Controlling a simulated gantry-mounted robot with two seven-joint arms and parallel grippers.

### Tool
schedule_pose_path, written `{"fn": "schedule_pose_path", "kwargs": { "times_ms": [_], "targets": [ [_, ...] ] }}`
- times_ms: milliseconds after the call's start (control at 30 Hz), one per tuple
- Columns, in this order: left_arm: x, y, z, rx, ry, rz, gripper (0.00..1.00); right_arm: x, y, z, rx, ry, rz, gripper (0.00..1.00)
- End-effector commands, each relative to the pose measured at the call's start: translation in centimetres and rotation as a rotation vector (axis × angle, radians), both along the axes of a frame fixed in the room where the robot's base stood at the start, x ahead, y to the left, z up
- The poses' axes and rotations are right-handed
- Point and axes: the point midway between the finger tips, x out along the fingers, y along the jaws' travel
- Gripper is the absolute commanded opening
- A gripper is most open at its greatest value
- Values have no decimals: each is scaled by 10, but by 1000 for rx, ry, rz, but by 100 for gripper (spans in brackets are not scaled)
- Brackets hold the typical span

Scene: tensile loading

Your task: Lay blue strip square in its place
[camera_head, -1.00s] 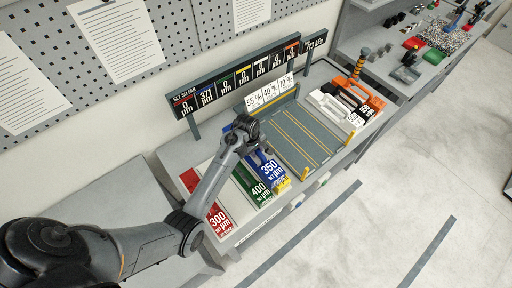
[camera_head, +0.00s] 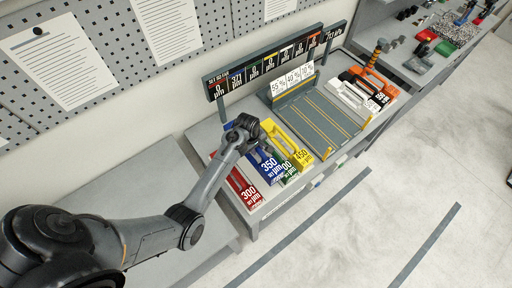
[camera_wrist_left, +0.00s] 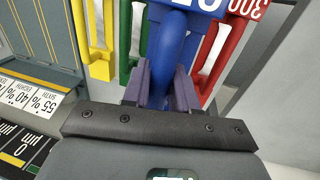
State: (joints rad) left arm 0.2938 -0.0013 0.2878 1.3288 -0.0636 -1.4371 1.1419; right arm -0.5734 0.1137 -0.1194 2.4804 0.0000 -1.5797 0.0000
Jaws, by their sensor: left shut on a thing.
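The blue strip (camera_head: 267,167), marked 350, is between the red strip (camera_head: 244,188) and the green strip (camera_head: 290,170) in the head view. It covers part of the green strip's label there. My left gripper (camera_head: 249,148) is over its rear part. In the left wrist view, the gripper's jaws (camera_wrist_left: 162,84) are shut on the handle of the blue strip (camera_wrist_left: 170,38). Whether the strip's underside touches the bench is hidden. My right gripper is not in view.
The yellow strip (camera_head: 297,151), marked 450, lies right of the green one. A grey lined board (camera_head: 318,118) stands beyond it, with white, black and orange strips further right. A row of display panels (camera_head: 268,66) stands behind the bench.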

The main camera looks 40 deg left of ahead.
Motion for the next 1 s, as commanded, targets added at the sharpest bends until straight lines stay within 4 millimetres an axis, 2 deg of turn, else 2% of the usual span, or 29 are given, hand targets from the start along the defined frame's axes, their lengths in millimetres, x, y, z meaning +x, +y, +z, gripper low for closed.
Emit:
{"fn": "schedule_pose_path", "kwargs": {
  "times_ms": [267,467,800,1000],
  "targets": [
    [1,0,0,0,-3,0,0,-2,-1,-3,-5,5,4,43],
    [1,0,-34,1,-1,0,0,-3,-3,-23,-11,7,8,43],
    [1,0,-109,0,-3,0,0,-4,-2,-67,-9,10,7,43],
    [2,0,-138,0,-3,1,0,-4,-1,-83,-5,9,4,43]
  ]
}}
